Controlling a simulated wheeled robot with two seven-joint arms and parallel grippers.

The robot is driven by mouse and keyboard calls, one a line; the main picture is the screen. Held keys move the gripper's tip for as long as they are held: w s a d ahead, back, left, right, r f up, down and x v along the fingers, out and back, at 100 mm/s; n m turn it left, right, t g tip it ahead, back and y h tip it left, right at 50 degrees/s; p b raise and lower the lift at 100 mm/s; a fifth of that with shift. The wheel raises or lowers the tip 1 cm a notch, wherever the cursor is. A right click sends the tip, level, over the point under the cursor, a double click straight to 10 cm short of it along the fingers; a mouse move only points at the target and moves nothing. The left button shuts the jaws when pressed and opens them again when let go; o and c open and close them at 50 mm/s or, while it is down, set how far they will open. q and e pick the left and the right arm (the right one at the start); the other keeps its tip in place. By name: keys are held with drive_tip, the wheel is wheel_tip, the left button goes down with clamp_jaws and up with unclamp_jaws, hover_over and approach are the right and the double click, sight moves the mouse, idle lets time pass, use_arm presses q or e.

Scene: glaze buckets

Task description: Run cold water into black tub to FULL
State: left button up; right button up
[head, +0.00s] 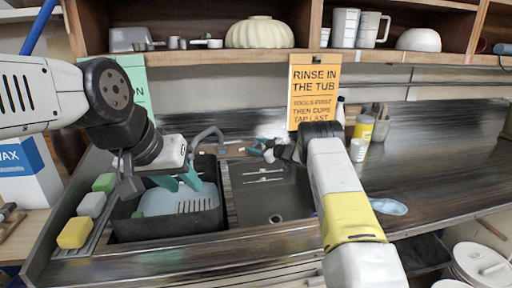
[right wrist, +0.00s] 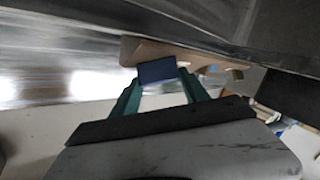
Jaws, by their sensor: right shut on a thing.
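The black tub (head: 165,228) stands in the left part of the sink. A pale blue surface with a row of dark slots shows inside it; I cannot tell the water level. A grey curved spout (head: 207,132) rises behind the tub; no stream is clearly visible. My left gripper (head: 180,184) hangs over the tub with its teal fingers apart and nothing between them. My right gripper (head: 259,150) is at the back of the sink, beside the spout. In the right wrist view its teal fingers are shut on a dark blue tap handle (right wrist: 157,71), in front of a tan bar (right wrist: 190,55).
Green, grey and yellow sponges (head: 74,233) line the ledge left of the tub. A dark basin (head: 270,195) lies right of it. An orange sign (head: 313,95) hangs behind. Bottles and cups (head: 362,128) stand at the back right. The right counter is mostly clear.

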drive_tip(key=o, duration=1.4)
drive_tip(key=shift+d, duration=0.1)
drive_tip(key=v, duration=0.7)
drive_tip(key=shift+s+d, duration=0.2)
drive_tip(key=shift+s, duration=0.1)
